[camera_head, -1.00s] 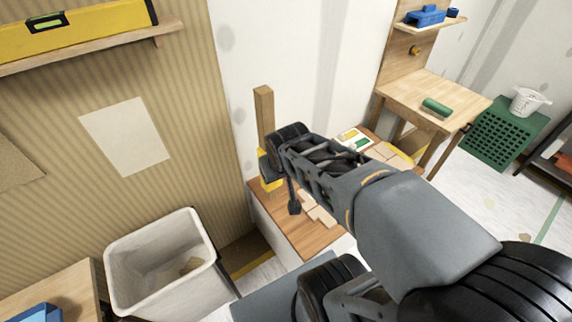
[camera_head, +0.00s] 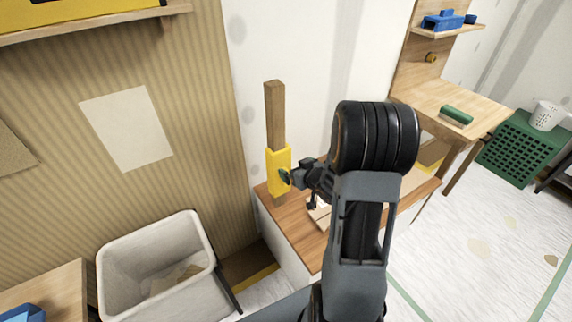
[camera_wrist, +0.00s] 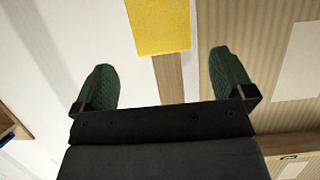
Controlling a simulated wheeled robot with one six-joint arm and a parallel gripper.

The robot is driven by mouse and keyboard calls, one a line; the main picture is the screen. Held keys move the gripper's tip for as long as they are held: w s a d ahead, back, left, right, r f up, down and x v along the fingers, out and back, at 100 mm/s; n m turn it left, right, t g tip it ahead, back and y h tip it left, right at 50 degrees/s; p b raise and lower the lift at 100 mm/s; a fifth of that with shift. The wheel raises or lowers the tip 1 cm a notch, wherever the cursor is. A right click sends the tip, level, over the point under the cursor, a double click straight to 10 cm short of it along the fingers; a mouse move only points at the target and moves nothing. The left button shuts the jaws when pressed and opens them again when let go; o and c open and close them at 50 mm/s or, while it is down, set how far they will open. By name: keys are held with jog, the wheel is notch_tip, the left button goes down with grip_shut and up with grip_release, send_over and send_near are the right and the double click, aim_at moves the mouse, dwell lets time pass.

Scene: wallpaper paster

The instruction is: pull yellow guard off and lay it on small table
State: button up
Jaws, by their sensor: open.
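The yellow guard (camera_head: 279,160) sits around a wooden post (camera_head: 275,112) that stands upright at the left end of a wooden-topped bench. Wood shows above and below the guard. My gripper (camera_head: 286,177) is beside the guard's right side in the head view; whether it touches cannot be told there. In the wrist view, its two green fingers are wide apart with nothing between them but the view of the post (camera_wrist: 168,80); the guard (camera_wrist: 158,25) lies beyond the fingertips. A small wooden table (camera_head: 478,108) stands at the right with a green roller-like object (camera_head: 456,116) on it.
The bench top (camera_head: 293,217) holds light wooden pieces (camera_head: 320,214), partly hidden by my arm. A white bin (camera_head: 165,236) stands at the lower left. A green crate (camera_head: 520,155) is on the floor at the right. A shelf (camera_head: 75,30) hangs upper left.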

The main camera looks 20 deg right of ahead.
aim_at(282, 161)
jog(key=x, duration=1.1)
jog(key=shift+w+f, duration=0.1)
jog(key=shift+w, duration=0.25)
jog(key=c, duration=0.7)
